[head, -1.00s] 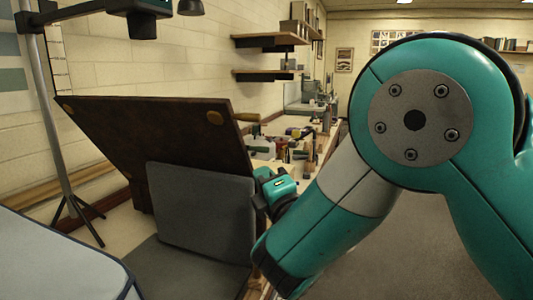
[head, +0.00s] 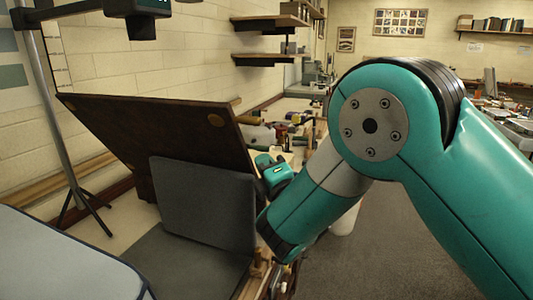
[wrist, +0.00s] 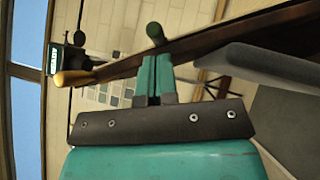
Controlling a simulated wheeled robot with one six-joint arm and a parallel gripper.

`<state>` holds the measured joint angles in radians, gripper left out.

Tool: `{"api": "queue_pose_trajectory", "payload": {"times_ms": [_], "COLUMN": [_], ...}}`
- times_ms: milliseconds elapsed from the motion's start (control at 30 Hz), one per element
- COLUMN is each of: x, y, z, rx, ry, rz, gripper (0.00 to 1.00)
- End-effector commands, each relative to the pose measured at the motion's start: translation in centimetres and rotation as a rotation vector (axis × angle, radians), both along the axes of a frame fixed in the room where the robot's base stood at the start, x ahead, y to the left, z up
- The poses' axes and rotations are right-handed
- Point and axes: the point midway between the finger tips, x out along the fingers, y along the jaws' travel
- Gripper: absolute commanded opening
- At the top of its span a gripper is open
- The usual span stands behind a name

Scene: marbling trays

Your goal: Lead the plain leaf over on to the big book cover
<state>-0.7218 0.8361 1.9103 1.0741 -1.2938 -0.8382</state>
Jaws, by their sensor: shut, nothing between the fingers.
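The big book cover (head: 150,125) is a dark brown board with round brass corner pieces, standing tilted at the left in the head view. It crosses the wrist view edge-on as a dark band (wrist: 225,38). The plain leaf (head: 205,200) is a smooth grey panel standing steeply in front of the cover, above a flat grey panel. Its edge shows at the right of the wrist view (wrist: 255,62). My gripper (wrist: 153,62) is shut and empty, close to the cover's edge and left of the leaf there. I cannot tell whether it touches either.
A light grey padded surface (head: 60,260) fills the lower left. A tripod stand (head: 55,130) stands left of the cover. A cluttered bench (head: 290,140) with bottles and tools runs behind my gripper. Open floor (head: 390,230) lies to the right.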

Motion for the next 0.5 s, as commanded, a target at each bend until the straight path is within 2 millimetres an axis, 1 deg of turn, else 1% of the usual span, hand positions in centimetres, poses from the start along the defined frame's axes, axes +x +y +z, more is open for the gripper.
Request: {"api": "queue_pose_trajectory", "payload": {"times_ms": [33, 200, 500], "x": [0.21, 0.72, 1.18], "y": [-0.11, -0.28, -0.46], "z": [0.31, 0.51, 0.48], "rx": [0.0, -0.001, 0.0], "ry": [0.002, 0.0, 0.001], "rz": [-0.001, -0.001, 0.0], "gripper": [0.0, 0.0, 0.0]}}
